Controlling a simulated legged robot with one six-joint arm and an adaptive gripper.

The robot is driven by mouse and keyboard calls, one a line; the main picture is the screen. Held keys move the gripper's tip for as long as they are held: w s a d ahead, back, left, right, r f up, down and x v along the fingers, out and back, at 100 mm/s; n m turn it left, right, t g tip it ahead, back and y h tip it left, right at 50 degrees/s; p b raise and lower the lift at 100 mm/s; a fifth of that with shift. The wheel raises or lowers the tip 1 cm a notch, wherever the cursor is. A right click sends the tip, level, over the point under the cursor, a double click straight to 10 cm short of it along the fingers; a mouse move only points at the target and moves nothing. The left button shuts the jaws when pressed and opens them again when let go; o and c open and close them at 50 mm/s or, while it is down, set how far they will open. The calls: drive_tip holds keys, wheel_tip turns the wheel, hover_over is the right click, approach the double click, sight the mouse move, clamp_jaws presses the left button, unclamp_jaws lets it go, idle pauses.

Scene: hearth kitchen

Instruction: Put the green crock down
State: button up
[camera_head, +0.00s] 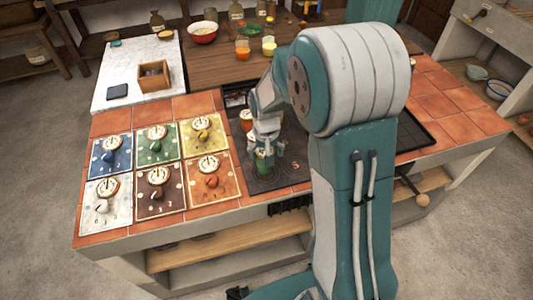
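The green crock (264,162) is small in the picture and partly covered by my gripper. My gripper (265,151) points down over the dark cooktop (262,184), with its fingers around the crock. The crock looks upright, low over or on the cooktop; I cannot tell whether its base touches. Part of the cooktop is hidden behind my arm.
A white and orange crock (246,119) stands just behind my gripper. Several coloured dial panels (157,146) lie to the left on the tiled counter (110,121). A wooden box (153,77) stands on the marble slab. The cooktop's front left is clear.

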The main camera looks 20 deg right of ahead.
drive_tip(key=shift+a, duration=0.3)
drive_tip(key=shift+r, duration=0.3)
wheel_tip(320, 180, up, 10)
drive_tip(key=shift+d+r, duration=0.1)
drive_tip(key=shift+r, duration=0.75)
drive_tip(key=s+r+n+t, duration=0.1)
drive_tip(key=s+r, duration=0.3)
drive_tip(key=s, duration=0.6)
drive_tip(key=s+r+t, duration=0.4)
drive_tip(key=s+r, duration=0.1)
drive_tip(key=s, duration=0.6)
drive_tip(key=shift+n+t, duration=0.3)
drive_tip(key=shift+n, duration=0.1)
